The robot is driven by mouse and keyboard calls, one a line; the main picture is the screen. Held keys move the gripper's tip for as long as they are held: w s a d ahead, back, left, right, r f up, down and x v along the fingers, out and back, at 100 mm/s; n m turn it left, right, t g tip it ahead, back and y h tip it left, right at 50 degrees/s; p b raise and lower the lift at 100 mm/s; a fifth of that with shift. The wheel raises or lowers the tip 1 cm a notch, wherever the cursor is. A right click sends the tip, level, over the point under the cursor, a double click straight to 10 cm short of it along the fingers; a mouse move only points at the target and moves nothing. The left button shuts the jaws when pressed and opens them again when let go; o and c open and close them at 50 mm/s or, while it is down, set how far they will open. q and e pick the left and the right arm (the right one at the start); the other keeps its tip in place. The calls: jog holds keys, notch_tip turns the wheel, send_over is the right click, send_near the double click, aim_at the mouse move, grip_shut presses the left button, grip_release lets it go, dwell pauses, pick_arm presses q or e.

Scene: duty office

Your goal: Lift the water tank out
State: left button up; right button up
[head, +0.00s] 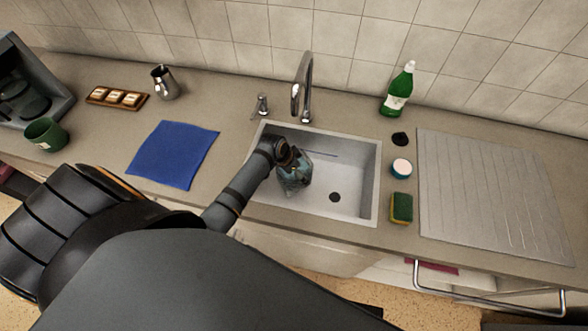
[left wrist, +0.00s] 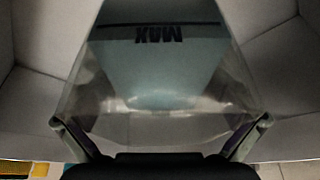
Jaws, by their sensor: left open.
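The water tank (head: 296,183) is a clear, bluish container low in the left part of the sink (head: 345,203). In the left wrist view the tank (left wrist: 160,65) fills the middle, with an upside-down MAX mark near its top and a pale blue area inside. My left gripper (left wrist: 160,122) is open, with one fingertip on each side of the tank's near wall. Whether the fingers touch it is unclear. In the head view my left arm reaches into the sink and the gripper (head: 290,162) partly covers the tank. My right gripper is not in view.
A faucet (head: 302,88) rises behind the sink. A green bottle (head: 398,92), a small round tub (head: 401,168) and a sponge (head: 401,208) stand right of it, before a ridged drainboard (head: 485,190). A blue cloth (head: 173,154) lies left; a coffee machine (head: 25,90) stands far left.

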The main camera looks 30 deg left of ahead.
pick_arm(q)
jog(key=c, duration=0.3)
jog(key=shift+s+f, duration=0.1)
jog(key=shift+s, duration=0.05)
jog(key=c, duration=1.3)
jog(key=shift+c, duration=0.2)
jog(key=shift+r+b, duration=0.4)
jog(key=shift+b, duration=0.05)
jog(key=shift+c, duration=0.5)
jog(key=s+a, duration=0.1)
jog(key=s+b, duration=0.1)
jog(key=shift+s+a+r, duration=0.15)
jog(key=shift+s+a, duration=0.25)
jog(key=shift+c, duration=0.2)
notch_tip(320, 180, up, 14)
jog(key=b, duration=0.1)
jog(key=shift+a, duration=0.15)
